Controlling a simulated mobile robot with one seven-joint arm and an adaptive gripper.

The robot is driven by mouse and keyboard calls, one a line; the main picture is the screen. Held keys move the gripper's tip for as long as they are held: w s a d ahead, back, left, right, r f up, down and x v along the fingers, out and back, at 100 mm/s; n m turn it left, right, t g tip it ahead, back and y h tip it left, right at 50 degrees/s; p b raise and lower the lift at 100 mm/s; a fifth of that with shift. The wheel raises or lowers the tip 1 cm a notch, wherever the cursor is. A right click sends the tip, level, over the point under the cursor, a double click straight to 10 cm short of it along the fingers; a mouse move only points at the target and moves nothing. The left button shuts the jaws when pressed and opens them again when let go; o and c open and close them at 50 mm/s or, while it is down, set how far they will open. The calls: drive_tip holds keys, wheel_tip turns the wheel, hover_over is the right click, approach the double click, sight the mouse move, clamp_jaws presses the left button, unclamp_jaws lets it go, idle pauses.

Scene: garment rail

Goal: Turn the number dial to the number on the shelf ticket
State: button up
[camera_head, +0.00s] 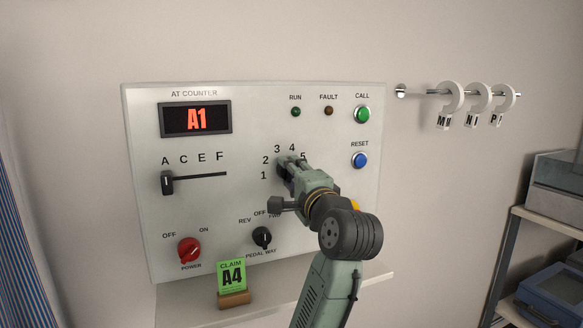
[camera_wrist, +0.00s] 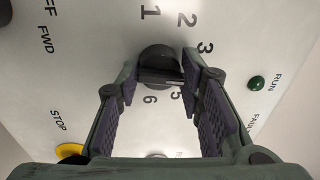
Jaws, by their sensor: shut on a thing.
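The number dial (camera_wrist: 158,58) is a dark round knob ringed by numbers on the white panel. My gripper (camera_wrist: 160,76) is shut on it, one finger on each side; in the head view my gripper (camera_head: 290,168) hides most of the dial. Numbers 1, 2, 3, 5 and 6 show in the wrist view; a finger hides 4. I cannot tell surely which number the dial points to. The display (camera_head: 196,119) reads A1 in red. The green claim ticket (camera_head: 231,276) reads A4 and stands upright in a brown holder on the shelf (camera_head: 300,293).
A letter slider (camera_head: 168,183) sits at A. The red power knob (camera_head: 189,250) and black pedal knob (camera_head: 262,238) are below. Green call (camera_head: 363,114) and blue reset (camera_head: 360,160) buttons are at right. Lettered rings (camera_head: 478,97) hang on a rail beyond the panel.

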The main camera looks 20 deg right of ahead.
drive_tip(key=shift+f+m+p, duration=0.15)
drive_tip(key=shift+m+p, duration=0.4)
drive_tip(key=shift+m, duration=0.75)
drive_tip(key=o, duration=1.1)
drive_tip(key=shift+o, duration=0.2)
drive_tip(key=s, duration=1.2)
drive_tip(key=shift+f, duration=0.3)
